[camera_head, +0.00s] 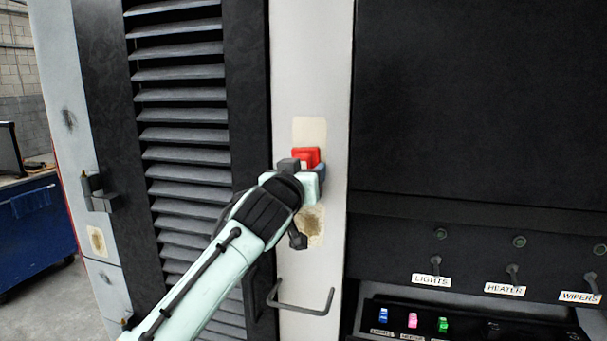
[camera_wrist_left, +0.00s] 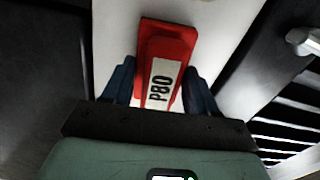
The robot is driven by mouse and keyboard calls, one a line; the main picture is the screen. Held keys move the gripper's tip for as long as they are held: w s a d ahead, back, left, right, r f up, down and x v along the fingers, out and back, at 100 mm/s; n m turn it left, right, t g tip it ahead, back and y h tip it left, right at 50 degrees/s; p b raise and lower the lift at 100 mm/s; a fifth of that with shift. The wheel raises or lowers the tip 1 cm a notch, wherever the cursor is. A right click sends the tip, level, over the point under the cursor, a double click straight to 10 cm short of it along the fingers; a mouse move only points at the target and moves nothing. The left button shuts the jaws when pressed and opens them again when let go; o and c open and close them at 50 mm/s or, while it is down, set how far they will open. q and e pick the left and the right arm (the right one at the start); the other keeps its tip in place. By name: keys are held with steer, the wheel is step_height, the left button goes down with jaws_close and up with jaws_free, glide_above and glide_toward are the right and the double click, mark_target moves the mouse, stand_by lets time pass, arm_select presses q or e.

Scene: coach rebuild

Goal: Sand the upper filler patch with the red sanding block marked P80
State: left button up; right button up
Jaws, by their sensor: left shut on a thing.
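The red sanding block (camera_head: 307,155) is held in my left gripper (camera_head: 306,168) against or just in front of the white pillar. In the left wrist view the red block (camera_wrist_left: 167,42) shows a white label reading P80, between the two blue fingers of my left gripper (camera_wrist_left: 160,88). The upper filler patch (camera_head: 309,131) is a beige rectangle on the pillar; its lower part is hidden by the block and gripper. A second, lower patch (camera_head: 313,232) with a brown stain shows below the gripper. I cannot tell whether the block touches the surface. My right gripper is not in view.
A grey handle (camera_head: 303,311) sticks out from the pillar below. A louvred panel (camera_head: 182,120) is to the left. At right is a dark panel with switches labelled LIGHTS (camera_head: 431,280), HEATER and WIPERS. Another beige patch (camera_head: 97,241) shows at far left.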

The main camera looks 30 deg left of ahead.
arm_select(q)
steer(key=shift+s+d+f+b, duration=0.1)
steer(key=shift+s+b, duration=0.25)
steer(key=shift+s, duration=0.05)
steer(key=shift+b+v, duration=1.65)
steer(key=shift+v, duration=0.85)
steer(key=shift+b+v, duration=0.95)
steer(key=shift+v, duration=0.45)
